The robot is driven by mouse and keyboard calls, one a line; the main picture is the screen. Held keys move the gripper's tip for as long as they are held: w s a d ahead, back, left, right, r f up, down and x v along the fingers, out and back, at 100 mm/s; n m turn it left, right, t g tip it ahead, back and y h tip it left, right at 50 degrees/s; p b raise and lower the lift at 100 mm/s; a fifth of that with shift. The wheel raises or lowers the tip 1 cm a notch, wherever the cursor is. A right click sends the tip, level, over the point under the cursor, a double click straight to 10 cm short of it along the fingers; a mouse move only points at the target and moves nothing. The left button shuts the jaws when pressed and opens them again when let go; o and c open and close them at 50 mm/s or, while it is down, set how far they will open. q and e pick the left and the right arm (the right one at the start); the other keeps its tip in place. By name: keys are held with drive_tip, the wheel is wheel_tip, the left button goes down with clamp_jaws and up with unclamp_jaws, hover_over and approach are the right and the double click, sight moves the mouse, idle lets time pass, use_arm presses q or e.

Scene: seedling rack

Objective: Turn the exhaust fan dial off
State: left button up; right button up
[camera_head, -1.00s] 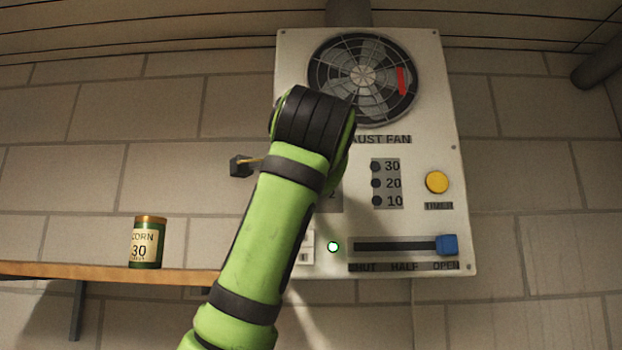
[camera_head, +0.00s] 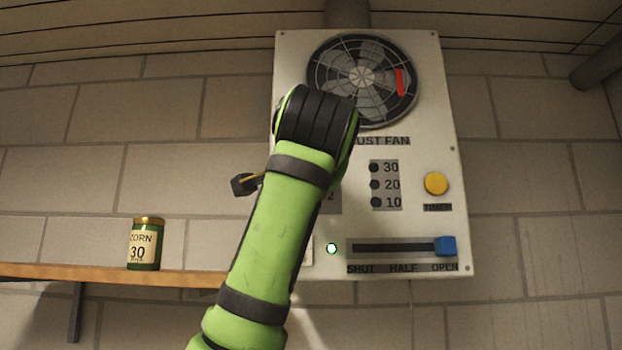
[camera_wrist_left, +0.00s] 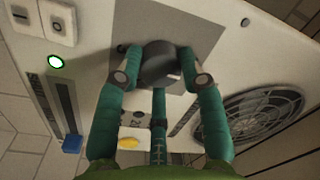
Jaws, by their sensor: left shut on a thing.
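The exhaust fan panel (camera_head: 300,50) is a white plate on the wall with a round fan (camera_head: 361,77) at its top. My left arm covers its left middle part in the head view, hiding the dial and my left gripper there. In the left wrist view the dial (camera_wrist_left: 157,60) is a dark grey round knob on a grey plate. My left gripper (camera_wrist_left: 160,79) is shut on the dial, with a teal finger on each side of it. The dial's pointer setting cannot be read. My right gripper is not in view.
A blue slider (camera_head: 446,246) sits at OPEN, near a lit green lamp (camera_head: 332,248). A yellow timer button (camera_head: 436,183) is on the right. A corn can (camera_head: 145,244) stands on the wooden shelf (camera_head: 60,271). A dark block (camera_head: 243,185) with a yellow rod shows left of my arm.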

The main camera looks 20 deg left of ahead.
use_arm(q)
drive_tip(key=o, duration=1.1)
drive_tip(key=shift+s+r, duration=0.15)
drive_tip(key=shift+r, duration=0.2)
drive_tip(key=shift+c, duration=0.2)
drive_tip(key=shift+o, duration=0.5)
drive_tip(key=shift+w+f, duration=0.25)
drive_tip(key=shift+w, duration=0.1)
drive_tip(key=v, duration=1.2)
drive_tip(key=shift+f, duration=0.1)
